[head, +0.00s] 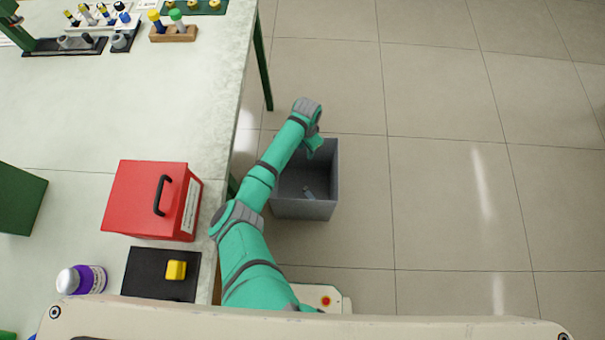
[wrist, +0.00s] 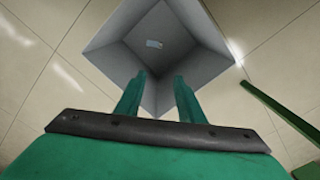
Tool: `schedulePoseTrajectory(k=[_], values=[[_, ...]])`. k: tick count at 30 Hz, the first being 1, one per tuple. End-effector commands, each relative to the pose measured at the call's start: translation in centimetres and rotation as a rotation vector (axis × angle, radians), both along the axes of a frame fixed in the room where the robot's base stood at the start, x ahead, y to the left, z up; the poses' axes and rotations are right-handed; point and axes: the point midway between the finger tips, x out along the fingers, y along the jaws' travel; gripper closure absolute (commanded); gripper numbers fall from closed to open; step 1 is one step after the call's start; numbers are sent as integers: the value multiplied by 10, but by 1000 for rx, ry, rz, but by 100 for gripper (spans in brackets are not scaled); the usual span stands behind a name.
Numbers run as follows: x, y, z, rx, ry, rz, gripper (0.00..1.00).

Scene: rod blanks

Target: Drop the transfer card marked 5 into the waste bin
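The waste bin (head: 303,209) is a grey open box on the floor beside the table. It also shows in the wrist view (wrist: 201,68). My gripper (head: 314,150) is above the bin, pointing down into it. In the wrist view its two green fingers (wrist: 160,78) stand apart with nothing between them. A small pale flat piece (wrist: 153,43) lies inside the bin, clear of the fingers. It looks like a card, but its mark is too small to read. In the head view a small grey piece (head: 308,192) shows inside the bin.
Racks (head: 173,34) stand at the back. The floor (head: 450,180) right of the bin is clear.

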Motion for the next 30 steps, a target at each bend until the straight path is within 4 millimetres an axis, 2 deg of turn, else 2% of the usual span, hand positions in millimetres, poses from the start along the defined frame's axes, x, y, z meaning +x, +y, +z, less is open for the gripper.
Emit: schedulePoseTrajectory(k=[3,9,26,28,30], values=[[0,0,20,-1,-2,0,65],[0,1,38,0,-1,2,65],[0,2,41,0,0,3,65],[0,-2,40,-8,-5,4,65],[0,-16,39,-33,-21,5,65]])
